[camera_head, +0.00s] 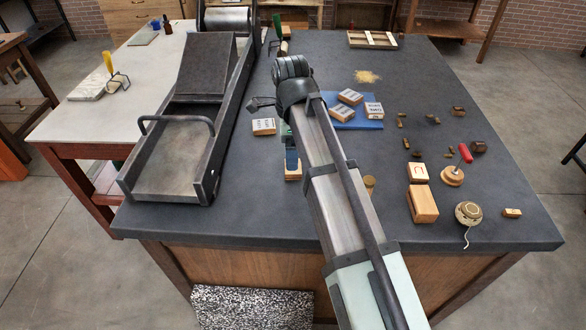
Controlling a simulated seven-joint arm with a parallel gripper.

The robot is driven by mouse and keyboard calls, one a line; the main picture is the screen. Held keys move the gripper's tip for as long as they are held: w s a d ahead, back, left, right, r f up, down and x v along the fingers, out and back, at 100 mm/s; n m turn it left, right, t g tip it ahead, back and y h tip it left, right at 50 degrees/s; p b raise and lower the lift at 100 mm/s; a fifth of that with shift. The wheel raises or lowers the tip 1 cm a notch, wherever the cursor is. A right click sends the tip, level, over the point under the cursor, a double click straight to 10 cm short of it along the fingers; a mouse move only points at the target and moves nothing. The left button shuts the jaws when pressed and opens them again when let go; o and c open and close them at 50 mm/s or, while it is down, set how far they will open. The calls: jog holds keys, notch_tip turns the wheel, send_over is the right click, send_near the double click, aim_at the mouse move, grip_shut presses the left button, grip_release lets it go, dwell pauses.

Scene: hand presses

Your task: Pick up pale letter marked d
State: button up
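No letter clearly readable as d shows at this size. A pale wooden block (418,172) on the right of the dark table has a dark curved mark on top that I cannot read for sure. A small tan piece (512,212) lies near the right front corner; its marking is too small to read. Several small brown type pieces (433,118) are scattered on the table's right side. My gripper (262,104) is at the end of my arm, over the table's left part, left of the blue tray and apart from these pieces. Its fingers are too small and dark to judge.
A blue tray (370,124) holds labelled blocks, with another labelled block (264,126) to its left. A larger wooden block (422,204), a red-handled tool (465,155) and a string spool (468,213) stand at right. A metal press (180,150) borders the left. My arm hides the table's middle.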

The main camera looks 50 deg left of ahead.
jog(key=shift+w+f, duration=0.15)
jog(key=shift+f, duration=1.3)
jog(key=shift+w+f, duration=0.15)
jog(key=shift+f, duration=1.3)
jog(key=c, duration=1.1)
jog(key=shift+r, duration=0.1)
jog(key=shift+c, duration=0.2)
